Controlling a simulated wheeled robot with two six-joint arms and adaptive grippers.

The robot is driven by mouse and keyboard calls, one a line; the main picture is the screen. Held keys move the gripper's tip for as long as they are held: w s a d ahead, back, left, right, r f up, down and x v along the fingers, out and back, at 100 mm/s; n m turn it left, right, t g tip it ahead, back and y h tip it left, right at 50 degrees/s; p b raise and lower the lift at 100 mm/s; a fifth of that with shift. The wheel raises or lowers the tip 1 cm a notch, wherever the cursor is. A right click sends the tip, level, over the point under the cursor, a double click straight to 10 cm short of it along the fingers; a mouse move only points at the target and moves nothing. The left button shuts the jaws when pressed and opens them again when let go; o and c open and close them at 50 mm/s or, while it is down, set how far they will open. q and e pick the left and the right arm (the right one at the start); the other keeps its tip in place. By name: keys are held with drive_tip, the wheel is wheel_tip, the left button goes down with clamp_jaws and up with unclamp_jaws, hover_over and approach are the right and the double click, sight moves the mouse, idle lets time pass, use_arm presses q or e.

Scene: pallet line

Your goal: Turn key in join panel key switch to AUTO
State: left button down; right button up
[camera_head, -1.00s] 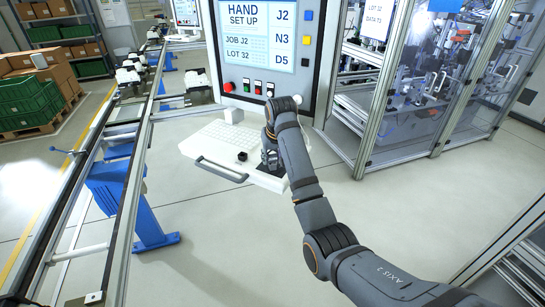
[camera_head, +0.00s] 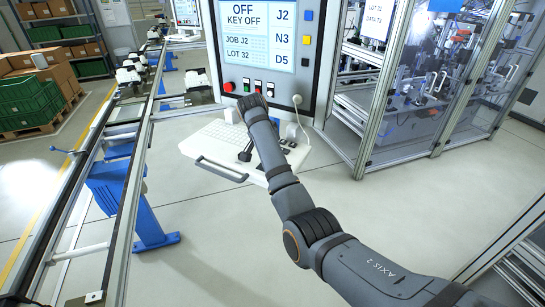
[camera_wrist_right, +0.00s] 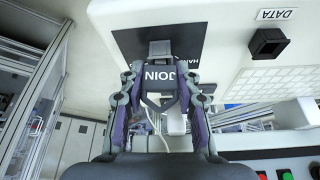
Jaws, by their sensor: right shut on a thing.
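The join key (camera_wrist_right: 160,78), a dark piece lettered JOIN, is between the fingers of my right gripper (camera_wrist_right: 162,88), which is shut on it. In the right wrist view its grey end meets the dark switch plate (camera_wrist_right: 131,42), where part of a HAND label shows beside it. The AUTO mark is hidden or out of sight. In the head view the screen (camera_head: 256,35) reads OFF, KEY OFF, JOB J2, LOT 32. My right gripper (camera_head: 245,154) is over the white console shelf (camera_head: 205,150), partly hidden by my own wrist. My left gripper is in neither view.
A square black socket (camera_wrist_right: 267,43) with a DATA label sits beside the switch plate. A keyboard (camera_head: 220,132) lies on the shelf. Red, green and other buttons (camera_head: 246,86) line the panel's lower edge. A rail line (camera_head: 140,150) runs left; a glazed machine cell (camera_head: 430,90) stands right.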

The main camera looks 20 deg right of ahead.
drive_tip(key=m+g, duration=0.1)
drive_tip(key=m, duration=0.2)
drive_tip(key=shift+h, duration=0.3)
drive_tip(key=shift+m+g, duration=0.6)
drive_tip(key=shift+m, duration=0.6)
drive_tip(key=shift+m+g, duration=0.3)
drive_tip(key=shift+m, duration=0.6)
drive_tip(key=o, duration=1.7)
drive_tip(key=shift+r, duration=3.5)
